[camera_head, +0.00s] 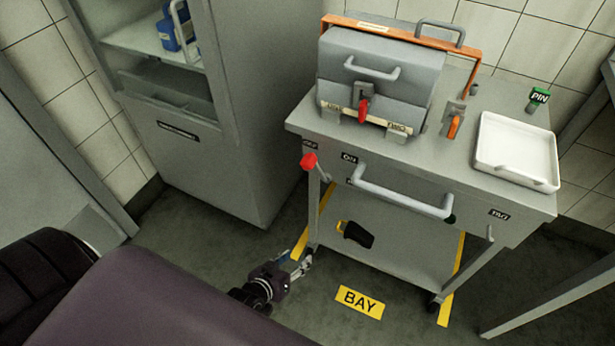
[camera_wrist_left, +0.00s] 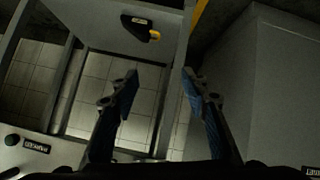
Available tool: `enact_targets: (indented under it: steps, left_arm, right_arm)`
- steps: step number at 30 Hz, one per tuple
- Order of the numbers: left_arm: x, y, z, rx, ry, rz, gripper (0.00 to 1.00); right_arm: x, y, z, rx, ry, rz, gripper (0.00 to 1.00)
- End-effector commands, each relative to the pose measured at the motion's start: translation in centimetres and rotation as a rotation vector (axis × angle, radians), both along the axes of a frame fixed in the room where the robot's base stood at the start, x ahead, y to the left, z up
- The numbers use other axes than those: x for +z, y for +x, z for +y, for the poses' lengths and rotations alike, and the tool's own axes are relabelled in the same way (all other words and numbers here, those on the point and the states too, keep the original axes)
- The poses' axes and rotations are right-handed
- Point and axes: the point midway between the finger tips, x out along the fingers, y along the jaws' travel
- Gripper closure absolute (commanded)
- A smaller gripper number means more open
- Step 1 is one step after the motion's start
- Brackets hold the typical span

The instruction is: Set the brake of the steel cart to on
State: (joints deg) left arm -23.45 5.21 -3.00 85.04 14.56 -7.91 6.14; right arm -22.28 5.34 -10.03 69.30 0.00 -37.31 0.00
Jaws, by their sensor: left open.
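The steel cart (camera_head: 290,122) stands at the centre right in the head view, with a front handle (camera_head: 400,198). A lever with a red knob (camera_head: 309,161) is at its front left corner, beside small labels that seem to read OFF and ON; the knob is nearer the OFF label. A black piece with a yellow end (camera_head: 356,235) is low on the cart; it also shows in the left wrist view (camera_wrist_left: 136,27). My left gripper (camera_head: 301,262) is open and empty, low by the cart's front left leg. Its two fingers (camera_wrist_left: 160,80) are apart. My right gripper is not in view.
A grey press box (camera_head: 375,70) with a red lever, an orange lever (camera_head: 455,126), a white tray (camera_head: 515,155) and a green PIN piece (camera_head: 537,99) are on the cart top. A grey cabinet (camera_head: 225,165) stands left. The BAY floor plate (camera_head: 360,301) lies in front.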

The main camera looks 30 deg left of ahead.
Motion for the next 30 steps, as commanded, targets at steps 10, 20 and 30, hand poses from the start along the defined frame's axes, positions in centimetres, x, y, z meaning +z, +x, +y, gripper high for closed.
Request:
enact_targets:
  steps: [10, 20, 30]
  left_arm:
    - [19.6, 7.7, 3.1, 0.135, -0.198, -0.530, 0.58]
    - [24.3, 9.1, 3.7, 0.148, -0.237, -0.629, 0.58]
    - [24.2, 14.0, 3.6, 0.148, -0.236, -0.627, 0.58]
  right_arm:
    - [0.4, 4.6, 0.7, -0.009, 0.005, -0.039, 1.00]
    - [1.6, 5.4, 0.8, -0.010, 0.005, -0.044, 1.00]
    - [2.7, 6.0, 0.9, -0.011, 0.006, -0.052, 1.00]
